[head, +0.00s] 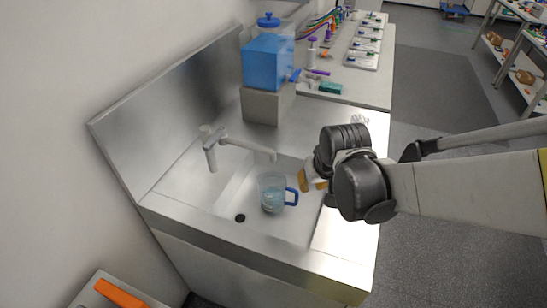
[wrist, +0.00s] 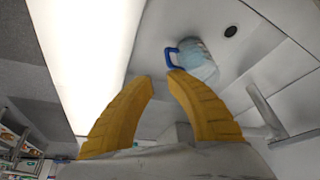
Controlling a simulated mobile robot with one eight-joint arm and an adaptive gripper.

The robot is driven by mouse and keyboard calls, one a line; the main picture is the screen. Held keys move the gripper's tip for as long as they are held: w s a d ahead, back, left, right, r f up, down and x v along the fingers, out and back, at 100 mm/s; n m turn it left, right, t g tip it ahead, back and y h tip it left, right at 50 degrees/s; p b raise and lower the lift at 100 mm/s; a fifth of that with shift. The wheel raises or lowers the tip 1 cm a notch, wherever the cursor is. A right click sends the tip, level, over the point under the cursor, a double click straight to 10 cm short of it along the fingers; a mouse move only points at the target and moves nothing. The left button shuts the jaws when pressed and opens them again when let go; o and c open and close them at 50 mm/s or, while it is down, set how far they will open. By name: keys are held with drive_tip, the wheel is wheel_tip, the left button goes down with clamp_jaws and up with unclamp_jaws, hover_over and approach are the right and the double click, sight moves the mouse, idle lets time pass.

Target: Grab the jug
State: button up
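The jug (head: 271,192) is clear with a bluish tint and a blue handle on its right side. It stands upright in the sink basin near the drain. In the wrist view the jug (wrist: 198,62) is beyond the fingertips, with its blue handle toward them. My gripper (head: 309,181) is just right of the jug and above the sink's right edge in the head view. Its yellow fingers (wrist: 162,78) are apart with nothing between them, and they look clear of the handle. Part of my gripper is hidden behind my arm in the head view.
The faucet (head: 238,146) reaches over the basin behind the jug. A blue water container (head: 268,62) stands on a grey block (head: 266,105) at the back. The steel sink wall (head: 317,215) rises right of the jug. Bottles and trays (head: 365,45) sit on the far counter.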

sight(297, 198)
drive_tip(key=shift+g, duration=0.3)
drive_tip(key=x, duration=0.3)
drive_tip(key=a+b+x, duration=0.1)
drive_tip(key=x, duration=0.2)
drive_tip(key=b+x, duration=0.1)
drive_tip(key=x, duration=0.2)
drive_tip(key=shift+w+a+f, duration=0.1)
drive_tip(key=shift+a+f, duration=0.15)
drive_tip(key=shift+a, duration=0.15)
drive_tip(key=b+x, duration=0.2)
drive_tip(key=x, duration=0.3)
drive_tip(key=shift+w+f+b, duration=0.2)
drive_tip(key=shift+f+b, duration=0.15)
drive_tip(key=shift+f, duration=0.05)
drive_tip(key=shift+r, duration=0.1)
clamp_jaws()
